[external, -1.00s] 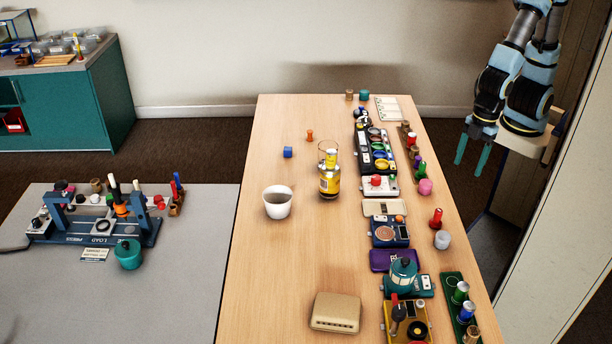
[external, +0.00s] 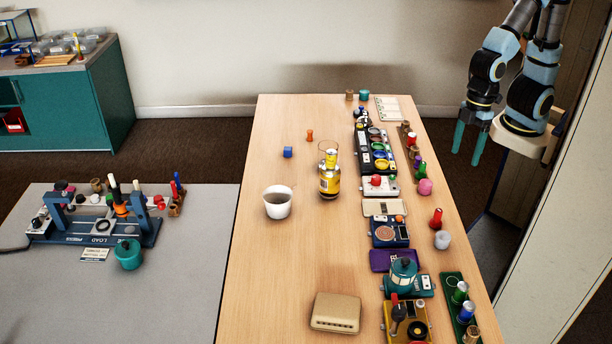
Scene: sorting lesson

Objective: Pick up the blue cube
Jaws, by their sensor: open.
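My gripper (external: 467,143) hangs off the right side of the table, fingers pointing down. Its two teal fingers are apart with nothing between them. It is far to the right of the cube, with the row of devices on the table between them.
A glass holding a yellow-labelled item (external: 329,175), a white cup (external: 278,202) and a small orange peg (external: 310,135) stand near the cube. Devices such as a black tray (external: 362,158) line the right side. The table's left strip is clear.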

